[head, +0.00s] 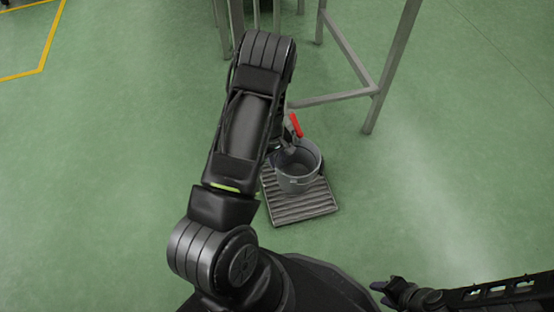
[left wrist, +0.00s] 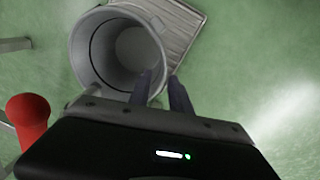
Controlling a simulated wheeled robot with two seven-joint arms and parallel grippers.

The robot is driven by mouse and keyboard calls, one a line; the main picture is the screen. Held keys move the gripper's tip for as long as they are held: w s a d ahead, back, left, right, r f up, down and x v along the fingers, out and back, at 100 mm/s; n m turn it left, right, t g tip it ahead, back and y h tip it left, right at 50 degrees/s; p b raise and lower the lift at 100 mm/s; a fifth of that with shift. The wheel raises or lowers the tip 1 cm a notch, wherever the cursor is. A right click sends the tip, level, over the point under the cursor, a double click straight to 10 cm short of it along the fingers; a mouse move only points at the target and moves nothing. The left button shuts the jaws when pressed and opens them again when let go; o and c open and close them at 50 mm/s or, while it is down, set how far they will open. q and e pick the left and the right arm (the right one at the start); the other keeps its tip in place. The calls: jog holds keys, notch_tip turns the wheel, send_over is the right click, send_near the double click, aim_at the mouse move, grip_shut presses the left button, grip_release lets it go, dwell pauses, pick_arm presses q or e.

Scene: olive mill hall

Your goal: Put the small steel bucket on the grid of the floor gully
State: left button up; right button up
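The small grey steel bucket (head: 309,178) stands over the ribbed grid of the floor gully (head: 300,208); its base appears to be on the grid. In the left wrist view the bucket (left wrist: 88,58) shows its open mouth and empty inside, with part of the grid (left wrist: 188,22) beyond it. My left gripper (left wrist: 163,80) is at the bucket's rim, fingers apart, one over the mouth and one outside the wall. In the head view my left arm hides part of the bucket. My right gripper (head: 380,293) is low at the right, empty, its fingertips apart.
A red handle (head: 296,125) is just behind the bucket, and a red knob (left wrist: 28,120) shows at the left wrist view's left. A grey metal stand (head: 375,100) has legs behind the gully. Green floor to the right is clear.

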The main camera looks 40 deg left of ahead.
dwell(0.5)
pick_arm(q)
jog(key=s+d+m+h, duration=0.1)
jog(key=s+d+m, duration=0.3)
jog(key=d, duration=0.6)
jog(key=s+d+r+m+h, duration=0.1)
jog(key=s+d+m, duration=0.2)
jog(key=s+d, duration=0.3)
jog(key=s+d+r+m+h, duration=0.1)
jog(key=s+d+m, duration=0.3)
jog(key=d, duration=1.2)
jog(key=shift+s+m, duration=0.3)
jog(key=shift+s, duration=0.3)
jog(key=shift+a+r, duration=0.1)
jog(key=shift+a, duration=0.05)
